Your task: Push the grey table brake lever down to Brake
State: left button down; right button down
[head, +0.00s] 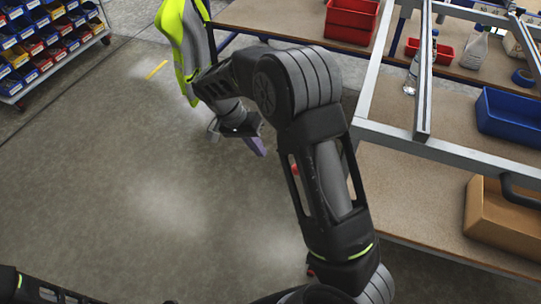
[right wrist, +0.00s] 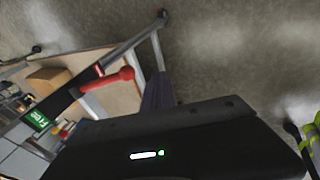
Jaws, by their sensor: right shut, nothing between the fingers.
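A lever with a red grip (right wrist: 115,78) shows in the right wrist view, at the edge of the table frame. Beside it is a green label (right wrist: 40,121) with white lettering that seems to read "Free". In the head view only a small red bit (head: 296,169) shows beside my right forearm, which hides the rest. My right gripper (head: 260,149) is shut and empty, pointing down beside the table. Its purple-grey fingers (right wrist: 158,92) show in the right wrist view, to the right of the red grip and apart from it. My left gripper is out of view.
A yellow-green vest (head: 178,40) is behind my arm. A bin rack (head: 45,45) stands far left. Open floor lies left.

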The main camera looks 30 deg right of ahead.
jog(key=w+a+r, duration=0.2)
jog(key=w+a, duration=0.1)
jog(key=shift+a+r, duration=0.2)
jog(key=shift+r, duration=0.2)
